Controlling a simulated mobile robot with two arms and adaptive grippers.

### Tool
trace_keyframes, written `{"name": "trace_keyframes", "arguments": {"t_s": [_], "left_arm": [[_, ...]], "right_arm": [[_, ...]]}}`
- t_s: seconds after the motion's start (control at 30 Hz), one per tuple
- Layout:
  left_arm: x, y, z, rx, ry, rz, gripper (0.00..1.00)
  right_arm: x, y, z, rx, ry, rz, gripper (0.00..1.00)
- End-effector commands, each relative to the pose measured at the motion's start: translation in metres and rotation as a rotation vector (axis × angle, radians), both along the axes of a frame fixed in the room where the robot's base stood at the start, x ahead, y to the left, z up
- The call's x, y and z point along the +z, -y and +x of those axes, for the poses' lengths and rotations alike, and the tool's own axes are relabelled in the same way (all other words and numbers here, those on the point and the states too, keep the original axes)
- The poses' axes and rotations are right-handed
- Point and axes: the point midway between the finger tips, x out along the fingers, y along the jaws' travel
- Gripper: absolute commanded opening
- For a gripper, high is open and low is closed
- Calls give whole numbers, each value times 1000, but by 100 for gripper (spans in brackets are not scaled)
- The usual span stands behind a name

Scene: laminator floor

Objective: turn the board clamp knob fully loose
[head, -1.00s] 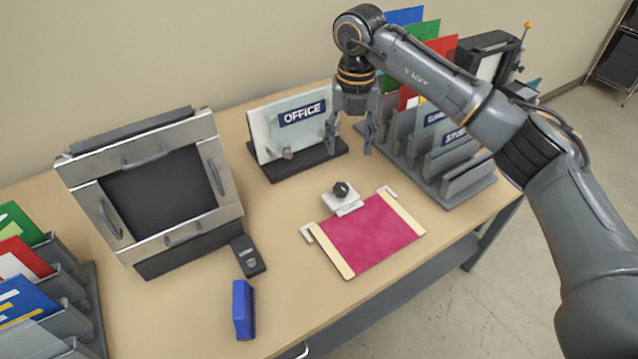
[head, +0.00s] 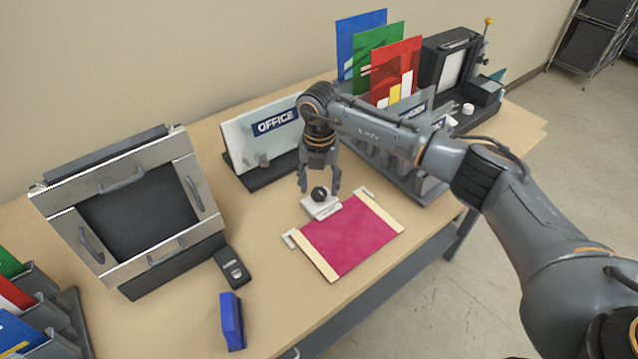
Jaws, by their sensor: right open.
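The board clamp knob (head: 319,193) is a small black round knob on a white clamp block (head: 322,208). The clamp sits at the back edge of a board with a magenta sheet (head: 352,238) and pale wooden side strips. My right gripper (head: 319,188) is open, pointing down, with its fingers on either side of the knob as seen from the head. I cannot tell whether the fingers touch the knob. My left gripper is not in view.
An OFFICE sign on a stand (head: 262,135) stands close behind my right gripper. A rack with coloured sheets (head: 375,165) is to the right. A framed panel device (head: 130,215), a small black box (head: 232,267) and a blue block (head: 232,322) lie to the left.

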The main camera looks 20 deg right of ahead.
Motion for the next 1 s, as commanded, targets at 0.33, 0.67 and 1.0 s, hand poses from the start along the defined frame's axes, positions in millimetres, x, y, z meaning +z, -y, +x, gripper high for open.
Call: {"name": "trace_keyframes", "arguments": {"t_s": [0.33, 0.67, 1.0], "left_arm": [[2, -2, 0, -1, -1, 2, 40], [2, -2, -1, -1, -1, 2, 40], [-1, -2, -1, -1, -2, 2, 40]], "right_arm": [[-12, -1, 0, 2, 0, 1, 56], [-12, 0, 0, 2, 0, 0, 9], [-13, 0, 0, 28, 1, 0, 1]]}}
